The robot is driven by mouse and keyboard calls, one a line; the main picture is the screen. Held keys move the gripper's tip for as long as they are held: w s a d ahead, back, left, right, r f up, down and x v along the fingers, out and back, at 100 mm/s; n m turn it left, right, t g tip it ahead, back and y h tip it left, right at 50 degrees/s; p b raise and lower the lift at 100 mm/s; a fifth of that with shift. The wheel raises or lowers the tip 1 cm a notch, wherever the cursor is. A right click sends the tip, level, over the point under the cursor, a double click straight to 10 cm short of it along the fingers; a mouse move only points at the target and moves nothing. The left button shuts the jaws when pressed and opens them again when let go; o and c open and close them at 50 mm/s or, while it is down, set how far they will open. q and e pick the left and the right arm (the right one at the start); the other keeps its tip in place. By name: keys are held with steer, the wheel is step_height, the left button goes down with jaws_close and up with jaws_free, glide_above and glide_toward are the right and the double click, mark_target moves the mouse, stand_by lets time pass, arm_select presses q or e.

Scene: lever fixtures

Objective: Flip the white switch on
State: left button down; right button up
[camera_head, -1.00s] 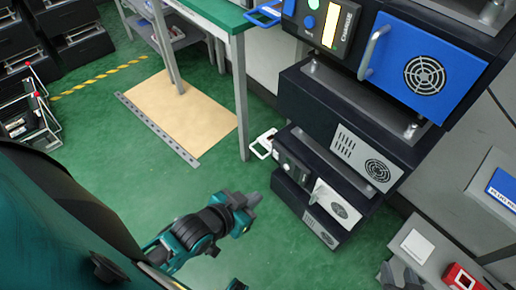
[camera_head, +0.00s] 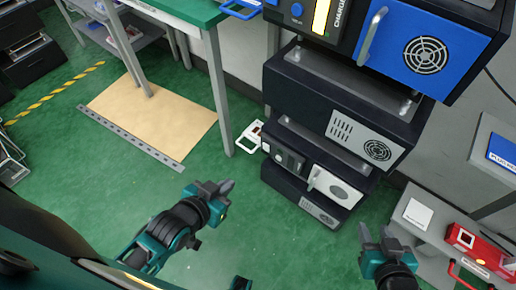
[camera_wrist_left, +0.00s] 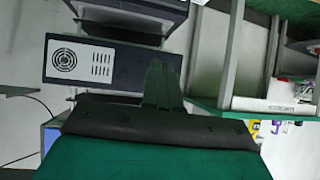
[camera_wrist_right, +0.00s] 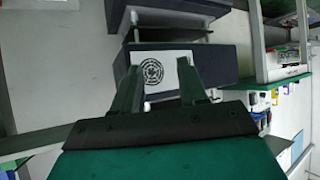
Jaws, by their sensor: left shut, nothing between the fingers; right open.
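A white loop-shaped lever (camera_head: 247,138) sits low, left of the dark stacked machine, in the head view. It looks like the white switch, but its on or off position cannot be told. A flat white square plate (camera_head: 418,213) lies on the grey box at the right. My left gripper (camera_head: 224,187) is shut and empty, below and left of the white lever, apart from it. It shows shut in the left wrist view (camera_wrist_left: 161,70). My right gripper (camera_head: 375,234) is open and empty, left of the grey box. Its spread fingers show in the right wrist view (camera_wrist_right: 158,80).
The dark stacked machine (camera_head: 310,90) stands at centre, with a blue door (camera_head: 425,55) above and a white door (camera_head: 335,188) below. A blue loop lever (camera_head: 241,9) is at the top, a red device (camera_head: 480,250) at right. A green table (camera_head: 190,10) stands left.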

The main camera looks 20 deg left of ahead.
steer(key=shift+o, duration=1.7)
steer(key=f+b, duration=0.5)
steer(key=shift+a, duration=0.2)
arm_select(q)
steer(key=w+a+f+n+h+b, duration=0.1)
steer(key=w+a+f+n+b, duration=0.2)
steer(key=n, duration=1.4)
steer(key=w+a+f+n+t+h+b, duration=0.1)
steer(key=w+a+f+n+b, duration=0.2)
steer(key=w+f+n+b, duration=0.5)
steer(key=w+f+n, duration=0.3)
steer(key=f+n, duration=0.1)
steer(key=f, duration=0.3)
steer(key=w+f+n, duration=0.4)
steer(key=f+n, duration=0.1)
steer(key=f, duration=0.2)
steer(key=shift+w+f+n+b, duration=0.2)
steer(key=shift+f+n+b, duration=0.05)
steer(key=shift+n+b, duration=0.1)
arm_select(e)
step_height(320, 180, down, 7)
steer(key=w+a+y, duration=0.1)
steer(key=a, duration=0.1)
steer(key=shift+w+a+r, duration=0.15)
steer(key=shift+w+a, duration=0.2)
steer(key=shift+w, duration=0.05)
steer(key=shift+r, duration=0.1)
